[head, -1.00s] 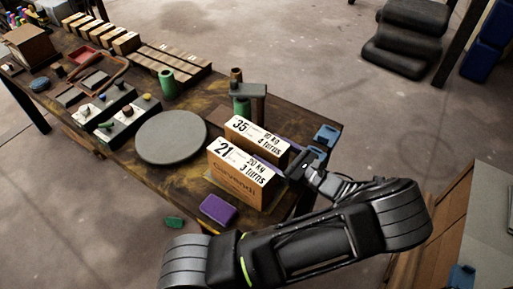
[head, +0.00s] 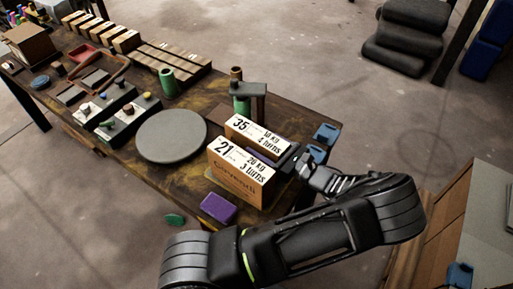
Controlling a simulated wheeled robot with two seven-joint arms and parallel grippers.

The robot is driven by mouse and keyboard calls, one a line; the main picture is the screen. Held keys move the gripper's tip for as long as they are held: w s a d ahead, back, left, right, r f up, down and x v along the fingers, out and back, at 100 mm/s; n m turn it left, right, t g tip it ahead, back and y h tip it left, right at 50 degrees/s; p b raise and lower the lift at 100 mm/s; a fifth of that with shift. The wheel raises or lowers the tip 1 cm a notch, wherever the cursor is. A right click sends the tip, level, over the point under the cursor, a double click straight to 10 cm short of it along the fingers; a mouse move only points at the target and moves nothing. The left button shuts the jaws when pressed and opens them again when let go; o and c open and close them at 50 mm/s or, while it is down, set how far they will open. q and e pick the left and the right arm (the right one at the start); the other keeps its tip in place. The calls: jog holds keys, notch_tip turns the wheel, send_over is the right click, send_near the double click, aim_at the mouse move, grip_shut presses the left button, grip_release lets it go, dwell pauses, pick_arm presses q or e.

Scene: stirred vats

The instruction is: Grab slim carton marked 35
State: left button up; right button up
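The slim carton marked 35 (head: 256,133) stands on the near right part of the dark wooden table, its white label on top reading 10 kg, 4 turns. A carton marked 21 (head: 238,179) stands just in front of it, with a brown face and a label reading 20 kg, 3 turns. My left gripper (head: 288,160) is at the right ends of both cartons, close to the 35 carton. Its dark fingers are partly hidden and blend together, so I cannot tell their spacing or whether they touch a carton. My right gripper is out of view.
A grey round disc (head: 172,136) lies left of the cartons. A stand with a grey top (head: 248,89) and green cylinder is behind them. A purple block (head: 218,208) lies at the near edge. Blue clips (head: 326,134) sit at the right edge.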

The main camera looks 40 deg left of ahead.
pick_arm(q)
grip_shut()
dwell(0.5)
